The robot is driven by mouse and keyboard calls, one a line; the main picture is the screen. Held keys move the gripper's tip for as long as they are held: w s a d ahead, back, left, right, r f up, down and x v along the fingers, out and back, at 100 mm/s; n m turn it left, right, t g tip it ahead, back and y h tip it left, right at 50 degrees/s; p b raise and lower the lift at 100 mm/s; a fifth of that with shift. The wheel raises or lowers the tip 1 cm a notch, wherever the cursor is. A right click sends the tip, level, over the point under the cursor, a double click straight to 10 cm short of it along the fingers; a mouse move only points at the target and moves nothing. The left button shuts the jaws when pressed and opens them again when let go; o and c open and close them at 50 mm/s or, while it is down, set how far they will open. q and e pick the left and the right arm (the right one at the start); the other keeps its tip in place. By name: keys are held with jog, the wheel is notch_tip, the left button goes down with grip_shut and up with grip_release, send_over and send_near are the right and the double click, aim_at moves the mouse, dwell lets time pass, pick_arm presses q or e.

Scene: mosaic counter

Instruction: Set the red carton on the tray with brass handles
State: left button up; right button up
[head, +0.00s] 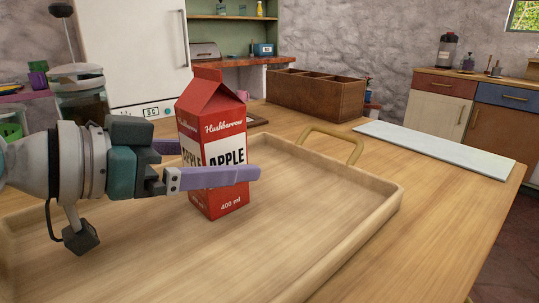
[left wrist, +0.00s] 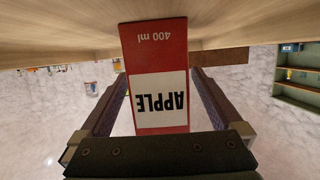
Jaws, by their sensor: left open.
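The red carton (head: 226,205), a gable-topped apple carton, stands upright inside the wooden tray (head: 375,222), its base appearing to rest on the tray floor. The tray's brass handle (head: 352,143) shows at the far side. My left gripper (head: 213,165) is open, with one purple finger in front of the carton and the other behind it. In the left wrist view the carton (left wrist: 158,60) appears upside down between the two fingers (left wrist: 160,85), with visible gaps at both sides near the tips. My right gripper is out of view.
A brown divided wooden box (head: 315,97) stands behind the tray. A pale flat board (head: 435,148) lies on the counter to the right. Bare counter (head: 440,215) lies right of the tray. A glass jar-like object (head: 80,95) is behind my left arm.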

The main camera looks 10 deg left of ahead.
aim_at(191, 157)
pick_arm(q)
jog(key=shift+r, duration=0.15)
jog(key=v, duration=0.6)
jog(key=shift+v, duration=0.75)
jog(key=shift+r, duration=0.1)
